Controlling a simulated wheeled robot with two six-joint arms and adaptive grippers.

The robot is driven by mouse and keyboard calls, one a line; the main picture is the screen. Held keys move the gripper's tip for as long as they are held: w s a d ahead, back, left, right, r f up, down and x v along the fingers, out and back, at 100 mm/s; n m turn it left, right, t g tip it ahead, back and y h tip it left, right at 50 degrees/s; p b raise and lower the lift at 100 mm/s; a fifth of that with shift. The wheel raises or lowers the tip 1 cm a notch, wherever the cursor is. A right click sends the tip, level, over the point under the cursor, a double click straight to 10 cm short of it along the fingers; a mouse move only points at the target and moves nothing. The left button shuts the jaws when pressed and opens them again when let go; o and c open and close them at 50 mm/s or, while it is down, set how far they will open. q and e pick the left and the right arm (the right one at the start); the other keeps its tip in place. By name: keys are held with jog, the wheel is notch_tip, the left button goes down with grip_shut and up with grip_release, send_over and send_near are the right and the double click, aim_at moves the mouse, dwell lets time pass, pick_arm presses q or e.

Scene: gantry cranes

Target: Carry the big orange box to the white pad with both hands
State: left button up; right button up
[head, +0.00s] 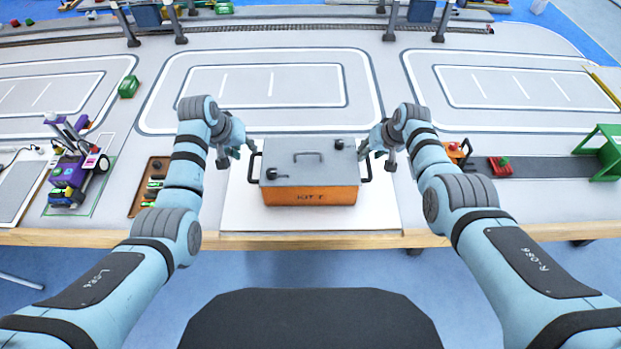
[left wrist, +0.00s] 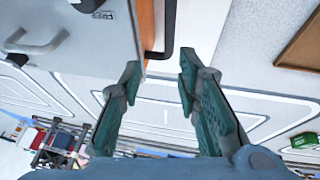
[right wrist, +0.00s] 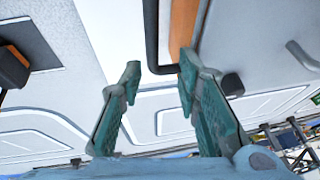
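The big orange box (head: 312,196) has a grey lid and a black handle on each side. It stands upright over the white pad (head: 240,213), which shows on both sides and in front of it, and it looks to be resting there. My left gripper (head: 246,148) is open beside the box's left side; the left handle (left wrist: 168,30) shows just beyond its spread fingertips (left wrist: 159,63). My right gripper (head: 374,150) is open beside the right side; the right handle (right wrist: 151,35) shows just beyond its fingertips (right wrist: 156,66). Neither gripper grips a handle.
A red block (head: 499,166) and a green frame (head: 608,150) are to the right. The table's wooden front edge (head: 310,241) is close. The marked surface behind the box is clear.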

jog(key=shift+s+r, duration=0.15)
jog(key=shift+s, duration=0.15)
jog(key=shift+w, duration=0.15)
jog(key=shift+d+r, duration=0.1)
jog(key=shift+r, duration=0.35)
pick_arm(q)
jog(key=s+v, duration=0.1)
jog(key=v, duration=0.8)
jog(key=shift+d, duration=0.15)
pick_arm(e)
jog(key=v, duration=1.1)
jog(key=shift+s, duration=0.3)
jog(key=shift+r, duration=0.1)
